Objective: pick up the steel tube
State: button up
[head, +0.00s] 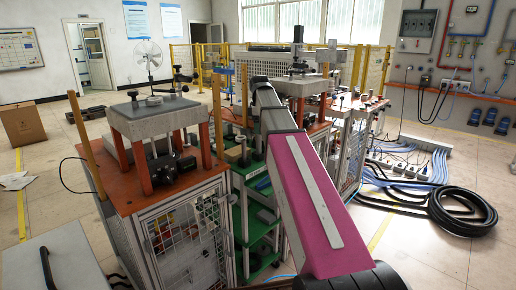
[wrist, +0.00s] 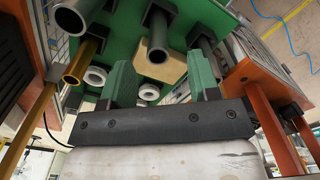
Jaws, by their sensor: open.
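In the wrist view several tubes with open ends point toward me from a green shelf. A grey steel tube (wrist: 159,38) lies near the middle, against a wooden block (wrist: 174,68). A wider grey tube (wrist: 72,17) is at upper left, with a brass tube (wrist: 84,62) below it. Another dark grey tube (wrist: 209,60) is at right. I cannot tell which grey tube the task means. My gripper (wrist: 160,68) is open, its green fingers apart and nothing held. The middle tube's end shows between and beyond the fingers. In the head view my arm hides the gripper.
The green shelf (head: 239,207) stands between a left bench (head: 115,189) with orange posts and another machine (head: 300,85). White rings (wrist: 149,92) sit near the tubes. Orange posts (wrist: 276,137) rise close at right. Black hose (head: 463,212) lies coiled on the floor at right.

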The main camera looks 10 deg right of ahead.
aim_at(259, 141)
jog(key=shift+w+a+f, duration=0.1)
jog(key=shift+f, duration=1.65)
jog(key=shift+w+a+f, duration=0.1)
jog(key=shift+f, duration=1.65)
grip_shut()
